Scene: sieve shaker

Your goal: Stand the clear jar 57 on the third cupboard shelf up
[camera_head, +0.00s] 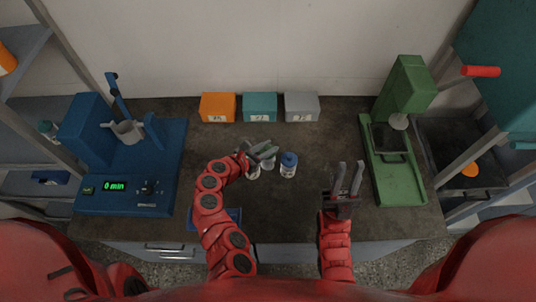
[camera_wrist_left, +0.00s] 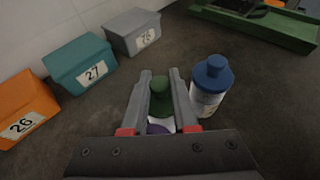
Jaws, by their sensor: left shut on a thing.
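My left gripper (camera_head: 262,150) is over the middle of the dark bench, shut on a green-lidded jar (camera_wrist_left: 160,95). In the left wrist view the jar stands between the fingers, with something white and purple below its lid. Its number cannot be read, so I cannot tell whether it is jar 57. A blue-lidded bottle (camera_head: 289,165) stands upright just right of it and also shows in the left wrist view (camera_wrist_left: 208,88). My right gripper (camera_head: 347,170) is open and empty above the bench, farther right. The left rack's shelf (camera_head: 25,45) shows only partly.
Orange (camera_head: 218,107), teal (camera_head: 260,107) and grey (camera_head: 301,107) numbered boxes line the back of the bench. A blue machine (camera_head: 88,140) reading 0 min stands left, a green device (camera_head: 405,90) right.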

